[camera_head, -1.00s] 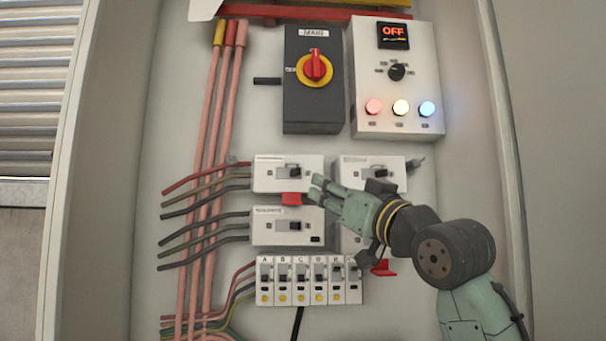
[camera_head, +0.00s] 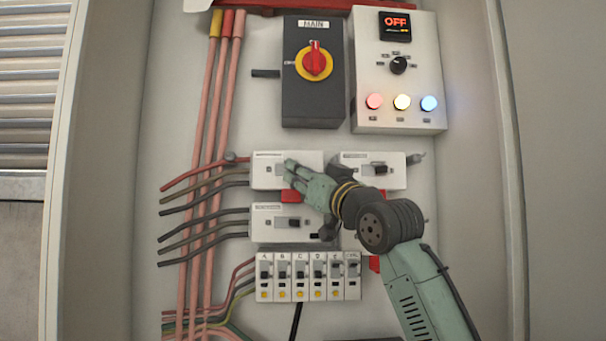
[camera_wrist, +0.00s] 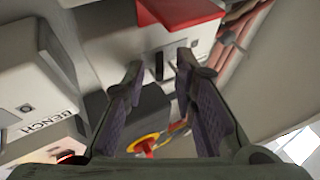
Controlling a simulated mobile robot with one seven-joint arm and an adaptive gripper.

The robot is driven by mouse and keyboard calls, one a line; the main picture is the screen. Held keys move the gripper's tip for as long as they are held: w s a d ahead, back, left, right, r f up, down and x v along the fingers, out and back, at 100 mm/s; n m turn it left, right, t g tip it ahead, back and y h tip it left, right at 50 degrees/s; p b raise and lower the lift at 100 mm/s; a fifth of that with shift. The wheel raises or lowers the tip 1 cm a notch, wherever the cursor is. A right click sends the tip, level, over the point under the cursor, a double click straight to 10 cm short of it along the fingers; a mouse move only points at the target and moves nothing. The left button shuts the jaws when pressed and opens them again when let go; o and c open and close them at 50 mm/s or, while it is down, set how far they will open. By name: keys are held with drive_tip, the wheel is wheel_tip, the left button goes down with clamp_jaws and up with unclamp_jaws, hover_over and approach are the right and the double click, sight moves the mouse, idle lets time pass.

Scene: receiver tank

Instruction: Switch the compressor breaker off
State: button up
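The upper-left breaker (camera_head: 262,183) is a white box in the cabinet; its label is too small to read. In the head view my gripper (camera_head: 290,168) is in front of its switch window and hides the toggle. In the wrist view my gripper (camera_wrist: 158,70) is open, its two fingers apart at the face of a white breaker (camera_wrist: 112,38) with a red tab (camera_wrist: 180,12). A dark slot shows between the fingertips. Whether the fingers touch the toggle, and its position, I cannot tell.
A breaker labelled BENCH (camera_wrist: 35,100) is beside it. Below are another breaker (camera_head: 265,222) and several small breakers (camera_head: 310,290). The main switch (camera_head: 313,95) and a panel reading OFF (camera_head: 398,110) are above. Cables (camera_head: 205,130) run down the left.

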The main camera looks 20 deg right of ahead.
clamp_jaws()
drive_tip(key=shift+a+f+b, duration=0.1)
drive_tip(key=shift+b, duration=0.2)
drive_tip(key=shift+a+f+m+h+b, duration=0.1)
drive_tip(key=shift+a+m+h+b, duration=0.2)
drive_tip(key=shift+m+h+b, duration=0.45)
drive_tip(key=a+m+h+b, duration=0.1)
drive_tip(key=m+h, duration=0.1)
drive_tip(key=h, duration=0.2)
drive_tip(key=a+m+g+h+b, duration=0.1)
drive_tip(key=m+h, duration=0.1)
drive_tip(key=h, duration=0.2)
drive_tip(key=a+m+h+b, duration=0.1)
drive_tip(key=m+h, duration=0.1)
drive_tip(key=h, duration=0.2)
drive_tip(key=shift+w+a+g+h+b, duration=0.2)
drive_tip(key=shift+w+g+h+b, duration=0.1)
drive_tip(key=shift+g+b, duration=0.1)
drive_tip(key=shift+w+a+m+g+h+p, duration=0.2)
drive_tip(key=shift+m+g+h, duration=0.45)
drive_tip(key=shift+h, duration=0.35)
drive_tip(key=shift+w+a+m+g+h+p, duration=0.15)
drive_tip(key=shift+a+m+g+h+p, duration=0.1)
drive_tip(key=shift+m+g+h, duration=0.65)
drive_tip(key=shift+w+a+m+g+h+p, duration=0.25)
drive_tip(key=shift+g+h, duration=0.3)
drive_tip(key=shift+h, duration=0.6)
drive_tip(key=shift+d, duration=0.1)
drive_tip(key=shift+r, duration=0.2)
